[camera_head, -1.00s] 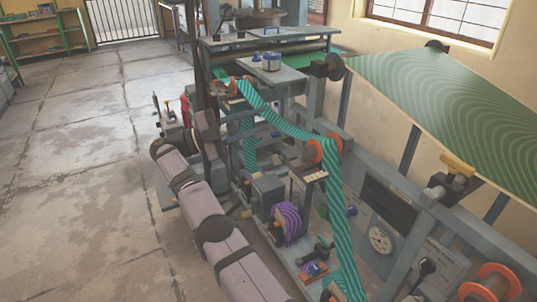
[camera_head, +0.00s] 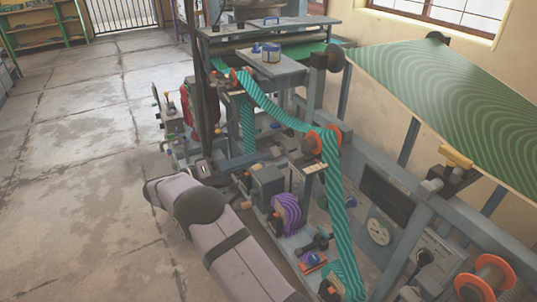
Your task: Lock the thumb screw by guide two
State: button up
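A teal striped web (camera_head: 268,105) runs over two orange-flanged guide rollers on the press. One roller (camera_head: 238,78) is at the upper left by the plate table. The other roller (camera_head: 325,140) is nearer, right of the middle. I cannot tell which is guide two. No thumb screw can be made out at this size, so whether it is locked does not show. My grey-pink arm reaches up from the bottom, left of the press, and bends at a dark joint. My gripper fingers cannot be made out; the arm's far end is dark and partly hidden.
A purple coil (camera_head: 288,214) sits low on the press beside my arm. A blue-topped container (camera_head: 271,53) stands on the grey plate table (camera_head: 275,70). A green patterned sheet (camera_head: 450,110) slopes at the right. The floor (camera_head: 75,190) at the left is clear.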

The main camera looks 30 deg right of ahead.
aim_at(272, 153)
jog(key=shift+n, duration=0.5)
jog(key=shift+d, duration=0.1)
jog(key=shift+d+p, duration=0.35)
jog(key=shift+d, duration=3.25)
grip_shut()
